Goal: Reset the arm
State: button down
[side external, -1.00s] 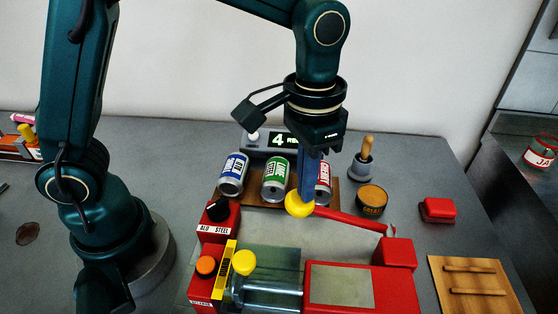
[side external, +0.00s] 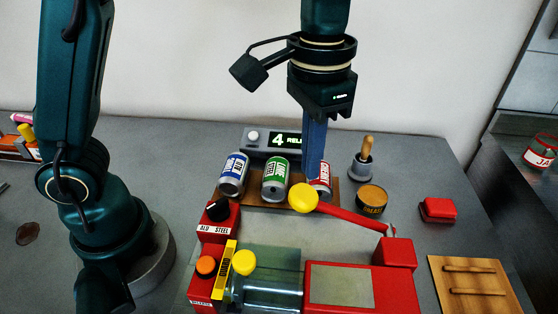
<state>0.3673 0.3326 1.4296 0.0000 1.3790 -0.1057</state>
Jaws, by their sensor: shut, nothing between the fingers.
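My gripper (side external: 314,178) points straight down with its blue fingers shut and empty. The fingertips are just above the yellow knob (side external: 303,197) of the red lever (side external: 350,216), in front of the red-labelled can (side external: 322,185), which they partly hide. I cannot tell if the tips touch the knob. The lever belongs to the red press (side external: 395,253), with a yellow button (side external: 244,262) and clear cover at its left.
A blue can (side external: 232,175) and a green can (side external: 275,180) stand on a brown board. Behind is a display (side external: 286,141) reading 4. To the right are a brush in a grey holder (side external: 362,166), a round tin (side external: 372,199), a red block (side external: 438,210) and a wooden rack (side external: 475,287).

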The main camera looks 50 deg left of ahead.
jog(key=shift+r, duration=0.2)
jog(key=shift+a+r, duration=0.15)
jog(key=shift+r, duration=0.05)
jog(key=s+a+r+n+t, duration=0.1)
jog(key=a+r+t, duration=0.1)
jog(key=a+r, duration=0.15)
jog(key=s+a+f+n+t, duration=0.2)
jog(key=s+a, duration=0.4)
jog(key=s, duration=0.3)
jog(key=shift+a+f+t, duration=0.2)
jog(key=shift+f+t, duration=0.6)
jog(key=shift+f, duration=0.2)
